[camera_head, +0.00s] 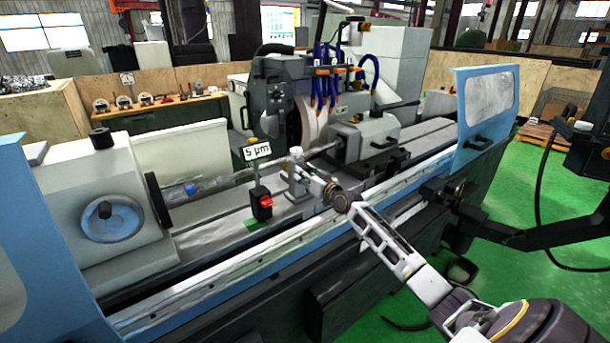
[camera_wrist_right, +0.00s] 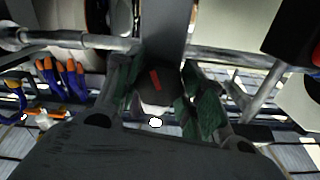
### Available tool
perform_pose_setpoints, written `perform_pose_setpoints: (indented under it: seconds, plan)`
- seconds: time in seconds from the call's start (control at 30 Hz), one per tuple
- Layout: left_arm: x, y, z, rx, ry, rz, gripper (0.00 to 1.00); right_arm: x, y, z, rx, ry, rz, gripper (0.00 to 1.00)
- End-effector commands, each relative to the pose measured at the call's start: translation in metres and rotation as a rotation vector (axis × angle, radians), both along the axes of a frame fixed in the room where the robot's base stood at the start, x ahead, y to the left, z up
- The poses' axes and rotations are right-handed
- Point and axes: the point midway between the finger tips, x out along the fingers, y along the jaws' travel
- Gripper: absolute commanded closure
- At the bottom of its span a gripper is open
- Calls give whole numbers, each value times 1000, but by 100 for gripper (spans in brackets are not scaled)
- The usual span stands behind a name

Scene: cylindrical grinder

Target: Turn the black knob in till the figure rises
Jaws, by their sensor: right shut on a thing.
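My right gripper (camera_head: 328,190) reaches in from the lower right to the measuring steady on the grinder's bed. In the right wrist view its green-padded fingers stand on both sides of the black knob (camera_wrist_right: 153,88) and are shut on it. The knob has a red mark on its face. In the head view the knob is hidden by the gripper. A small sign (camera_head: 257,152) reads "5 µm" on a post left of the gripper. Below it is a black box (camera_head: 262,204) with a red light. My left gripper is not in view.
The grey steady (camera_head: 295,175) stands directly behind my gripper. A long shaft (camera_head: 320,158) runs behind it, toward the grinding wheel (camera_head: 310,122). A blue guard door (camera_head: 487,115) stands at the right.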

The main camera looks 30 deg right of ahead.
Motion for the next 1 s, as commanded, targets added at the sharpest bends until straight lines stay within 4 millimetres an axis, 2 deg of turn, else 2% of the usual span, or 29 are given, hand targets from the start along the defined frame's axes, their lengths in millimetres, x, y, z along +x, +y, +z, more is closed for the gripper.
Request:
perform_pose_setpoints:
  seconds: [0.3, 0.77, 0.8, 0.93, 1.0]
  plan:
    - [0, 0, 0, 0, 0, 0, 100, 0, 0, 0, 126, 11, 0, 85]
    - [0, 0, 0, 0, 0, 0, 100, 0, 0, 0, 143, 12, 0, 85]
    - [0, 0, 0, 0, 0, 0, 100, 0, 0, 0, 142, 12, 0, 57]
    - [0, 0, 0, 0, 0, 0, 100, 0, 0, 0, 142, 12, 0, 40]
    - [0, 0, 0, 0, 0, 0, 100, 0, 0, 0, 142, 12, 0, 38]
